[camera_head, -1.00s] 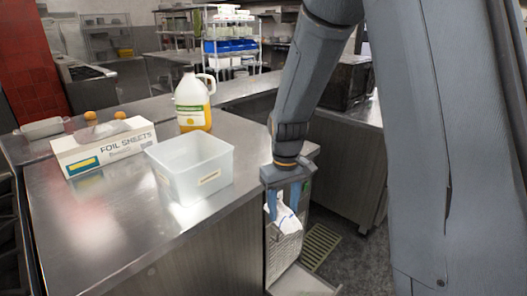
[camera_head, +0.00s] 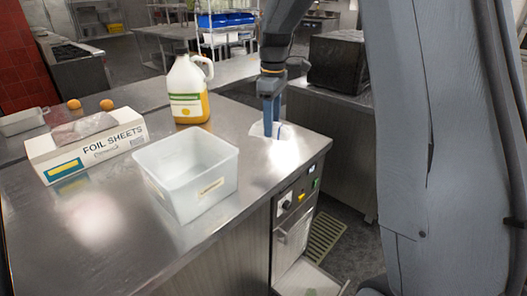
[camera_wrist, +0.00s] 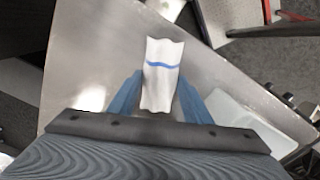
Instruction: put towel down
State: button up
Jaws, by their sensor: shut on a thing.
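The towel (camera_wrist: 160,75) is white with a blue stripe. In the wrist view it lies between the two blue fingers of my gripper (camera_wrist: 158,100), which is shut on it. In the head view my gripper (camera_head: 271,128) points down at the right end of the steel counter (camera_head: 245,215). There the towel (camera_head: 286,133) shows as a pale patch around the fingertips, low over or touching the counter top; I cannot tell which. Glare and the fingers hide part of it.
A clear plastic bin (camera_head: 188,180) stands left of my gripper. A jug of yellow liquid (camera_head: 188,92) and a foil sheets box (camera_head: 86,146) stand farther left. The counter's right edge is close, with a control panel (camera_head: 298,192) below it. Bare counter lies in front of the towel.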

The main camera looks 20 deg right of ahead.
jog(key=f, duration=0.2)
jog(key=f+p, duration=0.1)
jog(key=f, duration=0.3)
jog(key=shift+a, duration=0.25)
jog(key=shift+f+p, duration=0.75)
jog(key=shift+f, duration=1.15)
jog(key=o, duration=1)
jog(key=shift+f, duration=0.1)
notch_tip(320, 180, up, 11)
jog(key=b, duration=0.3)
jog(key=shift+s+r, duration=0.1)
jog(key=shift+r, duration=0.4)
jog(key=s+f+m, duration=0.5)
jog(key=s, duration=0.8)
jog(key=s+f+m+t, duration=0.1)
jog(key=s+f+m, duration=0.5)
jog(key=s, duration=0.6)
jog(key=shift+s+a+f, duration=0.15)
jog(key=shift+s+a, duration=0.15)
jog(key=shift+s, duration=0.1)
